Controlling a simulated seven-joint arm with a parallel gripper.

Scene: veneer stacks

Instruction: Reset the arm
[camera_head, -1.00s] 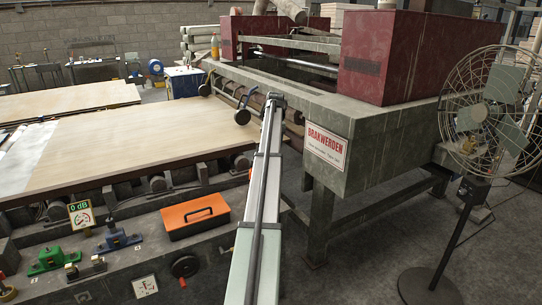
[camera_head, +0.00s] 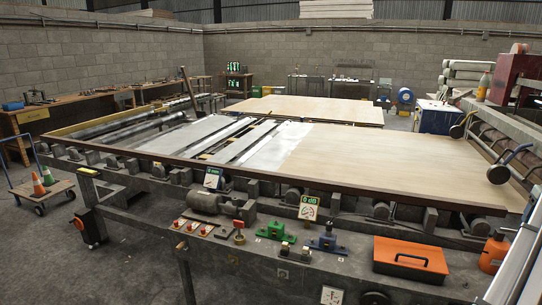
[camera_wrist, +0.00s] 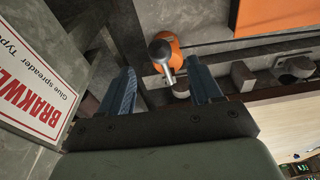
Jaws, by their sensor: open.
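My gripper (camera_wrist: 161,66) shows in the wrist view with its two dark, bluish fingers spread apart. Nothing is held between them. An orange bottle (camera_wrist: 169,52) with a grey top lies beyond the gap between the fingers, apart from them as far as I can tell. The same bottle stands at the right in the head view (camera_head: 494,254). There, part of my pale arm crosses the lower right corner; its end is out of that view.
A red-and-white sign (camera_wrist: 38,95) is at the left in the wrist view. In the head view an orange toolbox (camera_head: 410,262) sits on the bench front, near a blue clamp (camera_head: 327,243) and green clamp (camera_head: 276,232). A veneer sheet (camera_head: 390,160) lies behind.

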